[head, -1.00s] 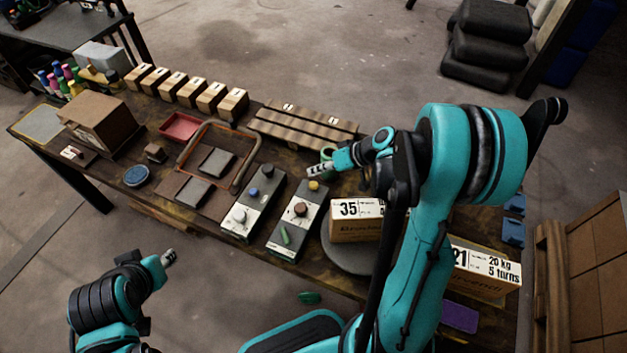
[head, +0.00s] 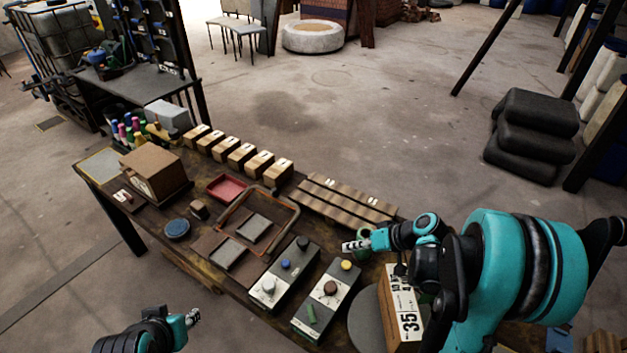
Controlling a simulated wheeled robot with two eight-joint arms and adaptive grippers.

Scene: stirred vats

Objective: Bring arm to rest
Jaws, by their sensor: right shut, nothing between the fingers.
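My right arm comes in from the right, and its gripper (head: 357,246) is shut and empty. In the picture it shows just above the yellow knob (head: 346,265) of a control box (head: 325,298); I cannot tell the exact height. My left gripper (head: 193,318) is low at the left, apart from the table's front edge. Its fingers are small and I cannot tell whether they are open. A box marked 35 (head: 402,306) is by the grey round plate (head: 368,318), partly hidden by my right arm.
The workbench holds a second control box (head: 283,272), an orange-brown frame (head: 291,208), a red tray (head: 226,187), a brown box (head: 154,170), a slatted wooden rack (head: 345,203) and several numbered wooden blocks (head: 241,155). Black stacked sacks (head: 535,125) stand on the floor behind. Floor before the bench's left is clear.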

